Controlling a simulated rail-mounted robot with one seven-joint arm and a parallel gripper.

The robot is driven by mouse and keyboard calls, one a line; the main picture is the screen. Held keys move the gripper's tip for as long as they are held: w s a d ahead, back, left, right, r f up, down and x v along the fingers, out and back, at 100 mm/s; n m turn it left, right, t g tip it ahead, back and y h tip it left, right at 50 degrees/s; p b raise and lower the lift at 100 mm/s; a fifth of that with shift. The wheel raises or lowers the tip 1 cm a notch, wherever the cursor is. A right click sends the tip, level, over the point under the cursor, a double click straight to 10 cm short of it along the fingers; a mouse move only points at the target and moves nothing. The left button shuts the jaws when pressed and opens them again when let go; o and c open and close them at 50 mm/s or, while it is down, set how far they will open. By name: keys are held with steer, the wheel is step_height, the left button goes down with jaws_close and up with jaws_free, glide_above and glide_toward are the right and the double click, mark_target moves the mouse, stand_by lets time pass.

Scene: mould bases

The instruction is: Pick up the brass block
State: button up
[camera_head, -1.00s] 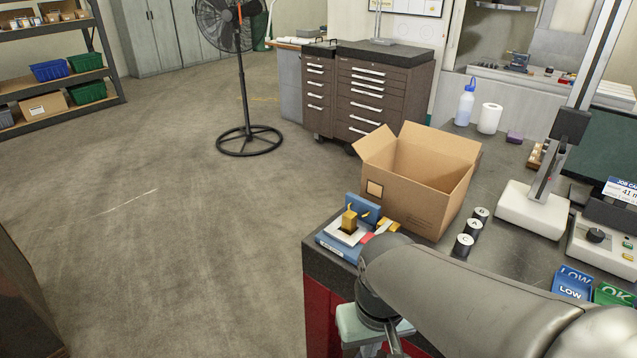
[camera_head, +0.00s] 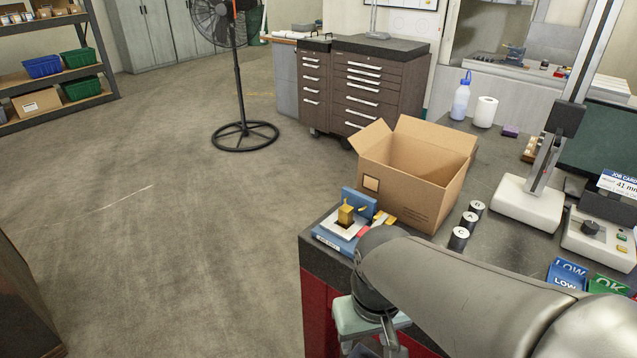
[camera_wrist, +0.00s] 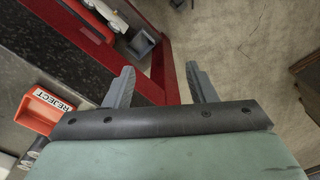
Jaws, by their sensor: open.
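The brass block cannot be made out in the wrist view.
An open cardboard box (camera_head: 408,185) stands right behind the block. Black cylinders (camera_head: 459,238) with lettered tops stand to its right. A white-based stand (camera_head: 528,208) and blue and green bins (camera_head: 567,276) are farther right. An orange REJECT tray (camera_wrist: 42,108) shows in the wrist view.

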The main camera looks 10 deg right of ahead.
steer(key=w+d+r+n+p, duration=0.1)
steer(key=w+r+n, duration=0.55)
steer(key=w, duration=0.35)
steer(key=w+d+r+n, duration=0.1)
steer(key=w+r+n, duration=0.4)
steer(key=w+n, duration=0.3)
steer(key=n+p, duration=0.1)
steer(key=n, duration=1)
glide_toward(346, 208)
steer(key=shift+g, duration=0.3)
steer(key=f, duration=0.3)
steer(key=w+f+p, duration=0.1)
steer(key=f, duration=0.1)
steer(key=shift+f, duration=0.2)
steer(key=shift+s+f+p, duration=0.1)
steer(key=shift+f+p, duration=0.35)
steer(key=shift+f, duration=0.85)
steer(key=shift+s+f+p, duration=0.15)
steer(key=shift+f+p, duration=0.3)
steer(key=shift+f, duration=0.9)
jaws_close()
